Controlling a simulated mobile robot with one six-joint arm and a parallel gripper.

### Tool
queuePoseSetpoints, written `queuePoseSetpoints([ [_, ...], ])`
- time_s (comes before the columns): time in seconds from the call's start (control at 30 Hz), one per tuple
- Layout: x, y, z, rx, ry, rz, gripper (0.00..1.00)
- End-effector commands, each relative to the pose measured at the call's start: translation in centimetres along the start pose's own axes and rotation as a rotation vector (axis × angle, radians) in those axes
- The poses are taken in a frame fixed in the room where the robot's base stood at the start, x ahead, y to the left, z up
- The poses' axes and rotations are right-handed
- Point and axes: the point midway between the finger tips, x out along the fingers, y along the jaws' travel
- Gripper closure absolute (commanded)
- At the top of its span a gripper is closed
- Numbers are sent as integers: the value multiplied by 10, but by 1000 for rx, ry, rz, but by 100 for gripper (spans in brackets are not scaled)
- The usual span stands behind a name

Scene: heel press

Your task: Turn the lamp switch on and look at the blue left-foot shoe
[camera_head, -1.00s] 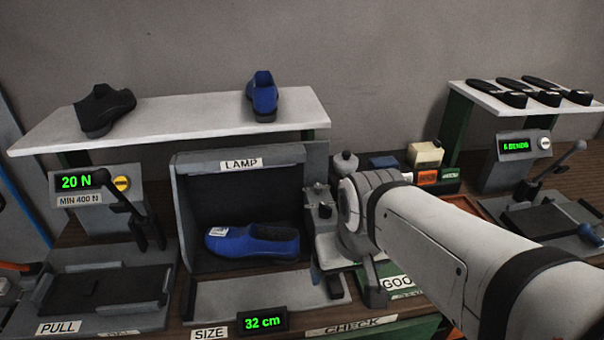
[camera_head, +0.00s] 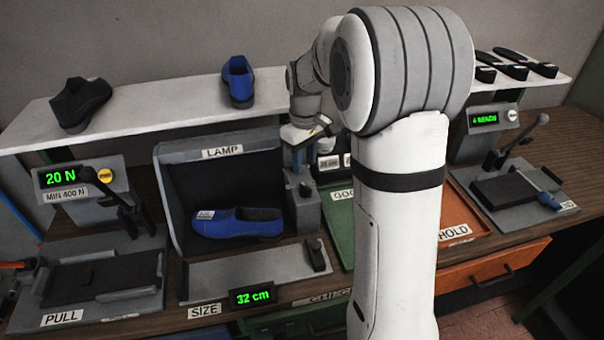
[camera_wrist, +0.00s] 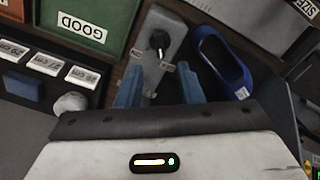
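A blue shoe (camera_head: 237,223) with a white tag lies in the open, dark lamp box (camera_head: 172,200); it also shows in the wrist view (camera_wrist: 222,62). I cannot tell which foot it fits. The lamp switch is a black knob (camera_wrist: 160,40) on a grey block (camera_wrist: 172,25), with two small labels below it. The block stands at the right side of the lamp box in the head view (camera_head: 308,212). My gripper (camera_head: 299,165) points down above the block. In the wrist view my gripper (camera_wrist: 159,74) has its blue fingers apart and nothing between them.
A second blue shoe (camera_head: 238,82) and a black shoe (camera_head: 78,104) stand on the white shelf (camera_head: 150,112). A green GOOD tray (camera_head: 340,222) and an orange HOLD tray (camera_head: 460,215) lie to the right. A pull tester (camera_head: 90,275) stands at left. My arm hides part of the bench.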

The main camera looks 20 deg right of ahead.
Motion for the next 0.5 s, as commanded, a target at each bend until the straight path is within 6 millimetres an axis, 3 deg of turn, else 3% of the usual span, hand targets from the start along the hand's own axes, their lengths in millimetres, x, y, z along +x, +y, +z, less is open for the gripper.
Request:
queuePoseSetpoints([
  [0.5,68,0,0,-1,-1,-2,66],
])
